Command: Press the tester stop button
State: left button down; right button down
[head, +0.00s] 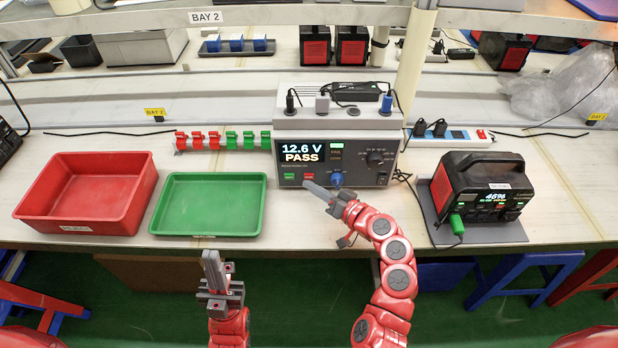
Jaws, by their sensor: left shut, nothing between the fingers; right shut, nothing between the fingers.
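The tester (337,160) is a grey box on the bench, and its screen reads "12.6 V PASS". Its red stop button (309,176) sits low on the front panel, right of a green button (289,177). My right gripper (309,185) is shut and empty, its fingertips pointing left at the panel just below the red button. They overlap the button's lower edge in the picture; I cannot tell whether they touch it. My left gripper (211,256) is shut and empty, in front of the bench edge, below the green tray.
A red bin (88,190) and a green tray (207,204) stand left of the tester. A blue knob (337,180) is close to my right gripper. A black battery unit (482,190) reading 46% stands at right. Cables and clips lie behind.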

jog(key=shift+s+f, duration=0.1)
jog(key=shift+s, duration=0.55)
jog(key=shift+s+b, duration=0.3)
jog(key=shift+s, duration=2.1)
